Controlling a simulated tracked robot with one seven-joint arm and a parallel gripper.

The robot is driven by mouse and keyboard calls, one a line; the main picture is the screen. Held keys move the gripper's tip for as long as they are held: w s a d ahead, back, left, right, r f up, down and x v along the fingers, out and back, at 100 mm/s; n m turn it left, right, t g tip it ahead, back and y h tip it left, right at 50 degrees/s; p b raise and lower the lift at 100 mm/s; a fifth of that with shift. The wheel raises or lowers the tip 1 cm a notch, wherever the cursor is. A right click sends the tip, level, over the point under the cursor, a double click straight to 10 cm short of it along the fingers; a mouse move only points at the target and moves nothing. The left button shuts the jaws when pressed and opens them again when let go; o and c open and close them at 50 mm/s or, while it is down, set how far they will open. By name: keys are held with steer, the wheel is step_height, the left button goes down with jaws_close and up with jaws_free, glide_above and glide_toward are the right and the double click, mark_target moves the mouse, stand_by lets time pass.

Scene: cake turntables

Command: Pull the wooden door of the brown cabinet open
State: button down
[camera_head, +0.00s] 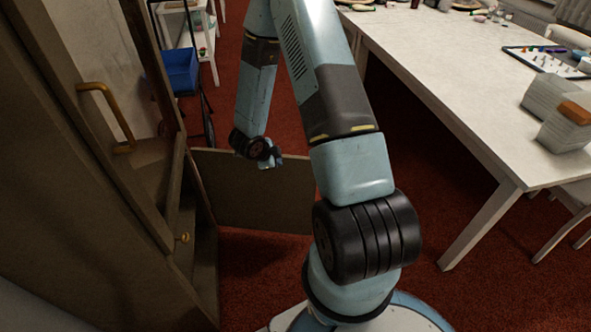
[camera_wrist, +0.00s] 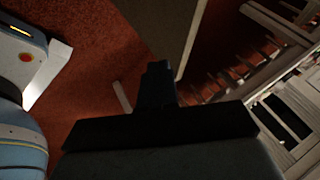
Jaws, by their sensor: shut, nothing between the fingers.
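The brown cabinet (camera_head: 50,200) fills the left of the head view. A wooden door panel (camera_head: 255,200) stands out from its lower part at a wide angle, over the red floor. My gripper (camera_head: 277,160) is shut and empty at the panel's upper edge; I cannot tell whether it touches. In the wrist view, my gripper's dark closed fingers (camera_wrist: 158,85) point towards a brown board (camera_wrist: 182,35), which looks like the door. A curved brass handle (camera_head: 105,110) is on the upper part of the cabinet, and a small brass knob (camera_head: 184,238) shows lower down.
A long white table (camera_head: 440,70) with items on it stands to the right, with a white chair (camera_head: 570,215) at its side.

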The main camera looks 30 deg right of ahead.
step_height(320, 180, down, 3)
steer(key=s, duration=0.2)
steer(key=m+g+h, duration=0.1)
glide_toward(295, 170)
steer(key=d+f, duration=0.2)
steer(key=s+d+f, duration=0.1)
steer(key=d+f, duration=0.1)
steer(key=shift+s+d+f, duration=0.1)
steer(key=shift+s+f, duration=0.05)
steer(key=shift+f, duration=0.15)
steer(key=shift+w+d, duration=0.2)
steer(key=shift+w, duration=0.1)
